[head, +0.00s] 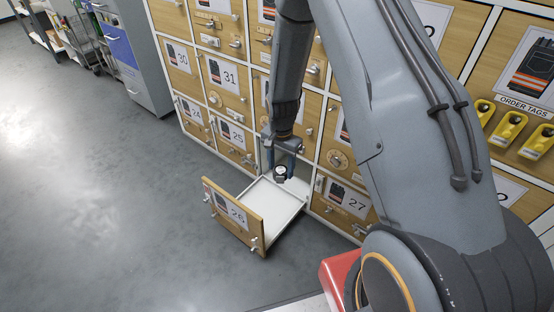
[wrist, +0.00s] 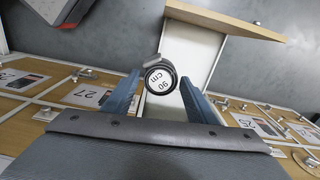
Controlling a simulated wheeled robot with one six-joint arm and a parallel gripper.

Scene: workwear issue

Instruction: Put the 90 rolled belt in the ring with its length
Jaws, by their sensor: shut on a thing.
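The rolled belt (wrist: 160,76) is a small dark roll with a white round face marked "90 cm". My gripper (wrist: 160,90) is shut on it, with one blue finger on each side. In the head view the belt (head: 280,173) hangs below my gripper (head: 281,166), at the inner end of the open drawer 26 (head: 277,208). The belt looks to be above the drawer floor, but the exact gap is hard to tell. I cannot make out a ring with a length mark in either view.
The pulled-out drawer has a wooden front (head: 233,215) and a bare white inside. Closed numbered drawers such as 25 (head: 236,137) and 27 (head: 346,198) surround it. Yellow order tags (head: 508,127) hang at the right. The grey floor at left is clear.

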